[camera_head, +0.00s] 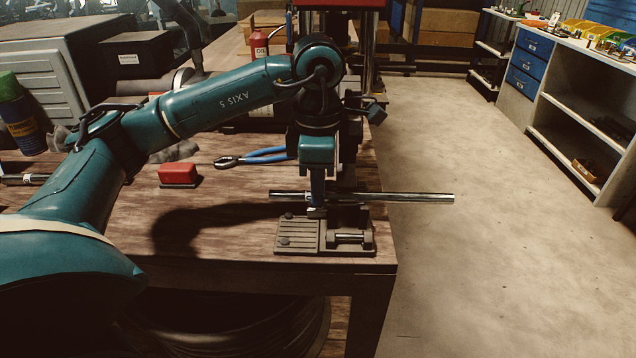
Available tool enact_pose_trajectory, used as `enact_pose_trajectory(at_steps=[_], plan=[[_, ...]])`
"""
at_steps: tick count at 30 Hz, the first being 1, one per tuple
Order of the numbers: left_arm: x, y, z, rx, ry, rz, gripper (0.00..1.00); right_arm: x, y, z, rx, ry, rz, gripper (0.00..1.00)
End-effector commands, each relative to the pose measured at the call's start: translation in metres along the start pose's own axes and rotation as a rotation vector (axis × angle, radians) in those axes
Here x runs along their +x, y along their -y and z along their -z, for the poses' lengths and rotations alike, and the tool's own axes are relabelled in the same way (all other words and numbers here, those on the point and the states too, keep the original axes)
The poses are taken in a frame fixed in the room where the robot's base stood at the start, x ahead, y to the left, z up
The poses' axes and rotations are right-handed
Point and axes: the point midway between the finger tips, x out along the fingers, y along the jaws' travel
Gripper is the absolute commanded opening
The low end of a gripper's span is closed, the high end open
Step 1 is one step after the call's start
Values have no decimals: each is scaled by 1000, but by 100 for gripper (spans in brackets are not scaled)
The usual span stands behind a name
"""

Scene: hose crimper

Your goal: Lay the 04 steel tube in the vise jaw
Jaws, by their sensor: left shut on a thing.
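The steel tube (415,198) is a long shiny bar lying roughly level, left to right, and its right end reaches past the table's right edge. My left gripper (316,205) points down and is shut on the tube left of its middle. The vise (298,238) is a low grey metal block with a ribbed plate, at the table's front right corner. The tube shows at the vise's back edge in the picture. I cannot tell whether it touches the jaw or hangs above it, as my gripper partly hides that spot. My right gripper is not in view.
The wooden table (225,225) has bare room left of the vise. A red block (178,174) and blue-handled pliers (262,156) lie behind. A dark machine column stands behind my gripper. A spray can (17,115) is far left. Open floor and shelves (575,115) are at right.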

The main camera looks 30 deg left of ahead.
Motion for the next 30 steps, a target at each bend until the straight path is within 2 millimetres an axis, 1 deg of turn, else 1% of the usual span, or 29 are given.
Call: enact_pose_trajectory(at_steps=[3,4,13,20,23,26,30], plan=[[0,0,0,0,1,-1,0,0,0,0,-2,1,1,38],[0,0,0,0,1,-1,17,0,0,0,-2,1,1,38],[0,0,0,0,1,0,41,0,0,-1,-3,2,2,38],[0,0,0,0,-1,1,41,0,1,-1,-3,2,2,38],[-6,0,0,0,0,-1,41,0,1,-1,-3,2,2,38],[-20,0,-1,0,3,-2,41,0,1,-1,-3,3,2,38],[-50,0,-1,-1,5,-3,41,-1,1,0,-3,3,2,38]])
